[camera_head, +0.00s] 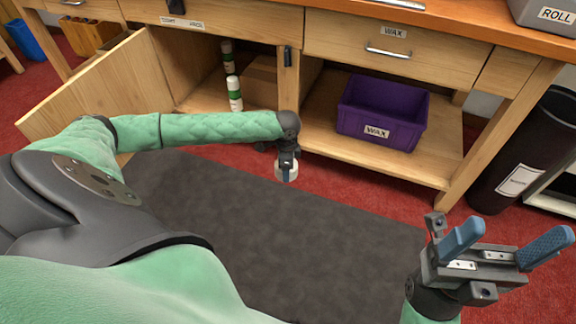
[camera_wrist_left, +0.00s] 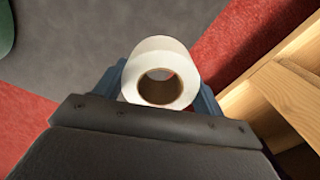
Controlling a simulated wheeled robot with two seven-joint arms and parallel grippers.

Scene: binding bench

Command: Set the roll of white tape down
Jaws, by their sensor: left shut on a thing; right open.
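The roll of white tape (camera_wrist_left: 165,53) is held between the two blue fingers of my left gripper (camera_wrist_left: 162,88) in the left wrist view. Its brown core faces the camera. In the head view the roll (camera_head: 280,171) shows as a small white piece at the end of my left arm, partly covered by my left gripper (camera_head: 287,172). There it appears above the floor, in front of the bench's lower shelf. My right gripper (camera_head: 513,247) is open and empty at the lower right of the head view, its blue fingers wide apart.
A purple bin (camera_head: 382,112) labelled WAX stands on the lower shelf (camera_head: 440,168). An open cabinet door (camera_head: 95,90) juts out at left. White and green bottles (camera_head: 234,93) stand inside. A dark mat (camera_head: 330,250) lies on the red floor. A black cylinder (camera_head: 525,150) stands at right.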

